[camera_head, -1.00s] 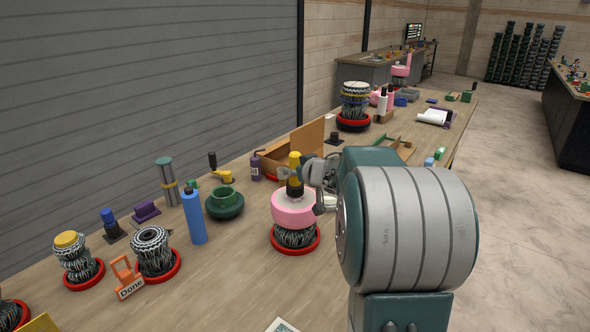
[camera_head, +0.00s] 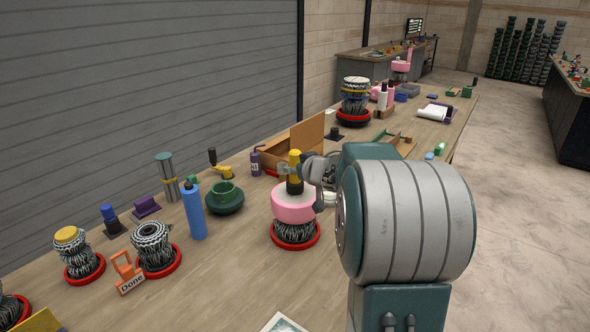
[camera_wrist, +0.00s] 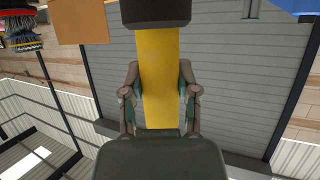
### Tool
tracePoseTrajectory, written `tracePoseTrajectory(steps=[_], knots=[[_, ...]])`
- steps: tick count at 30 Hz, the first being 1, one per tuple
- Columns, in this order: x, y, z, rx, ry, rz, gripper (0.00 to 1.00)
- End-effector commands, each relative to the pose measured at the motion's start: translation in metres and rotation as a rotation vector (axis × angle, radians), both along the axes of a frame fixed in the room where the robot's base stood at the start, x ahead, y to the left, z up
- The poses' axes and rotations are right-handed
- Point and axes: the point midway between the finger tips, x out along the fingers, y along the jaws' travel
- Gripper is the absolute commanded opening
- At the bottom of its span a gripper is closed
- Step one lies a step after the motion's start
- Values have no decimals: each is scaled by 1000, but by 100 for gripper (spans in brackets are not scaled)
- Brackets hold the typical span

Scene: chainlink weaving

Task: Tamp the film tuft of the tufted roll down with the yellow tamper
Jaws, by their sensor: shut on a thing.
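My gripper (camera_head: 308,170) is shut on the yellow tamper (camera_head: 295,160), which has a yellow handle and a black end. The tamper stands upright over the pink-wrapped roll (camera_head: 294,208), its black end at the top of the pink film; I cannot tell whether it presses on the film. The tuft is not visible, perhaps hidden under the tamper. The roll's dark woven lower part sits in a red ring (camera_head: 297,246). In the wrist view the yellow handle (camera_wrist: 160,75) lies between both fingers, with the black end beyond it.
A blue bottle (camera_head: 194,212), a green bowl-like holder (camera_head: 225,198) and an orange "Done" sign (camera_head: 127,273) stand to the left, with woven rolls in red rings. An open cardboard box (camera_head: 300,140) stands behind.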

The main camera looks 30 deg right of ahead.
Motion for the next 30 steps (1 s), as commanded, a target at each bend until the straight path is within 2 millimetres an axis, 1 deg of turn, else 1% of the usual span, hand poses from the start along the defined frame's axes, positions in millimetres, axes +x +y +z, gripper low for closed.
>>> tracePoseTrajectory(steps=[3, 13, 30], knots=[[0, 0, 7, -1, -3, -1, 0], [0, 0, 11, -2, -4, -1, 0], [0, 0, 59, -4, -6, 0, 0]])
